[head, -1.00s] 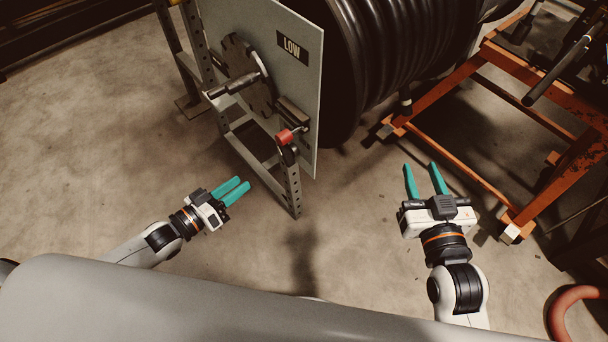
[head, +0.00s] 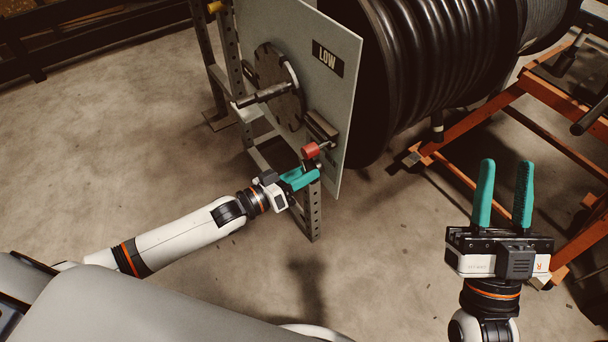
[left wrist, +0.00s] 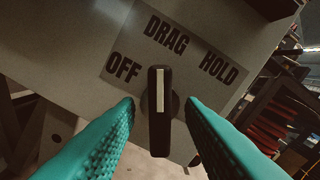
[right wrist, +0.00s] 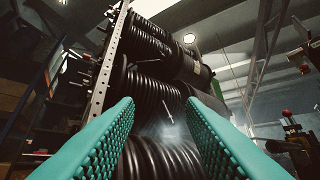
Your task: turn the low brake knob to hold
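The low brake knob (left wrist: 159,125) is a black bar with a white stripe, centred in the left wrist view. Its stripe points up toward DRAG on the label plate (left wrist: 178,50), between OFF on the left and HOLD on the right. My left gripper (left wrist: 160,105) is open, with one teal finger on each side of the knob and visible gaps. In the head view my left gripper (head: 305,176) is at the lower edge of the LOW panel (head: 300,60), below a red-ended handle (head: 311,150); the knob cannot be made out there. My right gripper (head: 504,195) is open and empty.
A crank handle (head: 262,95) and round disc (head: 285,75) stick out of the panel's near face. A perforated steel post (head: 313,210) stands below. Black hose reels (head: 430,60) and an orange frame (head: 475,120) are to the right. The floor in front is clear.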

